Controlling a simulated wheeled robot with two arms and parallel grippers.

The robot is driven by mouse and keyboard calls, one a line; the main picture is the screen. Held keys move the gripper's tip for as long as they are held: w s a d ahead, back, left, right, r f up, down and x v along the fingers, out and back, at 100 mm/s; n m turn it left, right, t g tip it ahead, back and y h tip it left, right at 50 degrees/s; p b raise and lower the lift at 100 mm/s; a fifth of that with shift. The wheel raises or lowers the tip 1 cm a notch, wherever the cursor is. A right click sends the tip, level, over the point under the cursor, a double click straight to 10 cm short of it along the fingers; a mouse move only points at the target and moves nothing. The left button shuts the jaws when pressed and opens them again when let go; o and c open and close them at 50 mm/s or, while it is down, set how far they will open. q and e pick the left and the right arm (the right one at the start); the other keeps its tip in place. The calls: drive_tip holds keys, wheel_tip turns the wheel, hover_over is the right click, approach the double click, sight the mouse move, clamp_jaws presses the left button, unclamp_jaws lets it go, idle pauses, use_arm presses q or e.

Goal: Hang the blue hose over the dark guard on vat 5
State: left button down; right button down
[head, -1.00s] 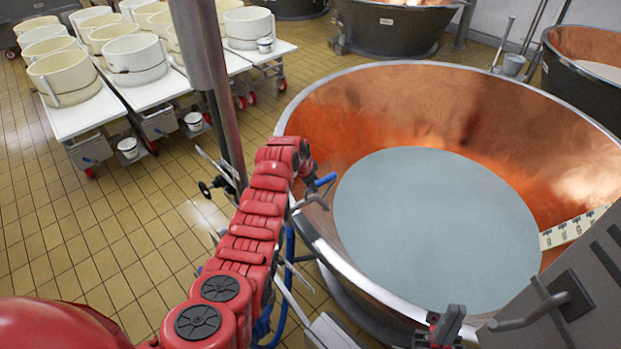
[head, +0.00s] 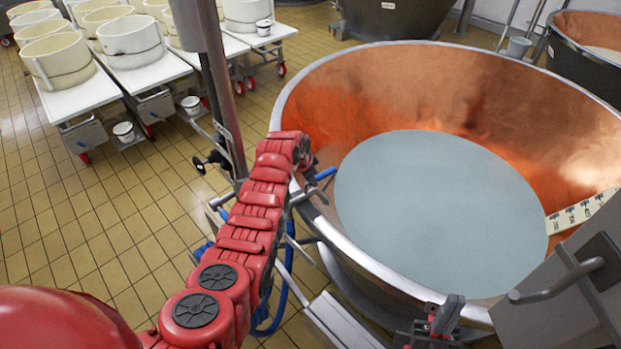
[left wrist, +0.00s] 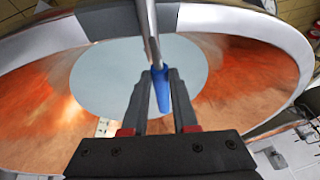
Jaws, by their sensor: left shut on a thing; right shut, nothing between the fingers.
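A blue hose (head: 289,278) hangs in a loop under my left arm, beside the near left outside of the large copper vat (head: 450,85). My left gripper (head: 318,176) is over the vat's left rim, shut on the hose's blue end piece. The left wrist view shows that blue piece (left wrist: 162,92) between the fingers, with a metal rod beyond it. A dark grey panel with a handle (head: 560,283), perhaps the guard, stands at the vat's near right rim. My right gripper (head: 443,318) is shut and empty near the vat's front rim.
Pale liquid (head: 440,215) fills the vat's bottom. A marked strip (head: 580,213) leans on its right wall. A metal post (head: 215,90) stands left of the vat. White tables (head: 80,95) with round moulds stand at the back left. Tiled floor lies open at left.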

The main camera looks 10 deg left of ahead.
use_arm(q)
drive_tip(key=shift+s+f+b, duration=0.1)
drive_tip(key=shift+f+b, duration=0.1)
drive_tip(key=shift+b, duration=0.3)
idle(0.6)
drive_tip(key=c, duration=0.6)
unclamp_jaws()
drive_tip(key=shift+f, duration=0.1)
drive_tip(key=shift+r+p, duration=0.4)
drive_tip(key=shift+r, duration=0.2)
drive_tip(key=p+v, duration=0.3)
drive_tip(key=v, duration=0.8)
drive_tip(key=shift+s, duration=0.15)
drive_tip(key=shift+f, duration=0.1)
